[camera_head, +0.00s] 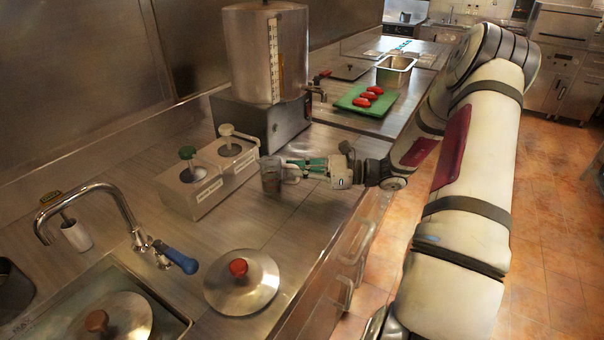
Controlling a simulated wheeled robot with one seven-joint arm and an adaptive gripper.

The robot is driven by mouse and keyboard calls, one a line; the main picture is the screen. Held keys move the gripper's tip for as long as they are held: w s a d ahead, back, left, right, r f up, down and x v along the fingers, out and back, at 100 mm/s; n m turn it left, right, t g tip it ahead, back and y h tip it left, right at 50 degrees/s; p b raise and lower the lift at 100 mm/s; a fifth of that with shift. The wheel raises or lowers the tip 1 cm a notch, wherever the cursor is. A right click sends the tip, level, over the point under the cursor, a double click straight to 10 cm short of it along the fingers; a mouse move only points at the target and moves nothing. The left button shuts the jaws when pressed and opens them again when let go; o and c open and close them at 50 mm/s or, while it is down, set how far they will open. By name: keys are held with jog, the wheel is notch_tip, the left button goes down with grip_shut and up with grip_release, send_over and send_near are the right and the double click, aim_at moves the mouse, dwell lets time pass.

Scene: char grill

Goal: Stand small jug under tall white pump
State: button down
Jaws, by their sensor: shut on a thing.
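The tall white pump (238,137) rises from the farther half of a steel two-part dispenser, its spout reaching right. A shorter pump with a green top (188,161) stands in the nearer half. The small jug (270,176), greyish and see-through, is upright just right of the dispenser, close to the white pump's spout. My gripper (290,170) comes from the right and is shut on the jug's right side, where its handle seems to be. I cannot tell whether the jug's base touches the counter or whether it is directly below the spout.
A large steel drink dispenser (237,60) with a tap stands behind the pumps. A green board (367,103) with red items lies farther back. A lid with a red knob (241,284) lies in front, beside the sink tap (125,215). The counter between lid and jug is clear.

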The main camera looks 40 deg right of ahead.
jog(key=shift+w+a+b, duration=0.3)
jog(key=shift+w+b, duration=0.05)
jog(key=shift+w, duration=0.4)
jog(key=shift+w+a+b, duration=0.3)
jog(key=shift+w+b, duration=0.05)
jog(key=shift+w, duration=0.4)
jog(key=shift+f, duration=0.15)
jog(key=c, duration=1.6)
grip_release()
jog(key=shift+o, duration=0.2)
jog(key=shift+s, duration=0.2)
jog(key=shift+s+d+p, duration=0.65)
jog(key=shift+s+p, duration=0.05)
jog(key=shift+s, duration=0.8)
jog(key=shift+s+d+p, duration=0.6)
jog(key=shift+s+p, duration=0.15)
jog(key=shift+s, duration=0.75)
jog(key=shift+s+d+p, duration=0.65)
jog(key=shift+s+p, duration=0.05)
jog(key=shift+s, duration=0.8)
